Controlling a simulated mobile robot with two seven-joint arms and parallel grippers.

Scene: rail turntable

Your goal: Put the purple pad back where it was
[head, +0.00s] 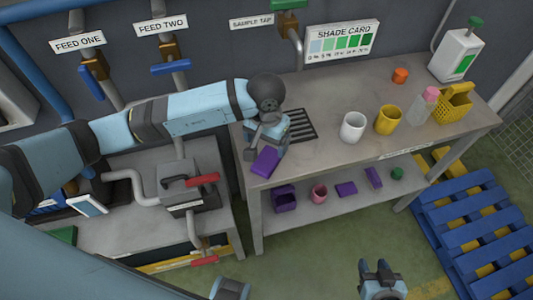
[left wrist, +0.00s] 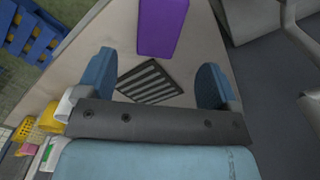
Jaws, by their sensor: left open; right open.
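A purple pad (head: 265,162) lies at the left front corner of the grey bench, in front of the black grate (head: 298,127). In the left wrist view the pad (left wrist: 162,25) lies past the fingertips, with the grate (left wrist: 150,82) between the fingers. My left gripper (head: 265,150) is open and empty over the bench, close to the pad. Its spread fingers also show in the left wrist view (left wrist: 157,65). My right gripper (head: 373,265) is open and empty, low in the head view in front of the bench.
A white cup (head: 352,127), yellow cup (head: 388,120), pink-capped bottle (head: 422,104) and yellow basket (head: 453,105) stand on the bench. The lower shelf holds a purple bin (head: 284,199), pink cup (head: 319,193) and purple blocks (head: 346,188). A blue pallet (head: 475,225) lies right.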

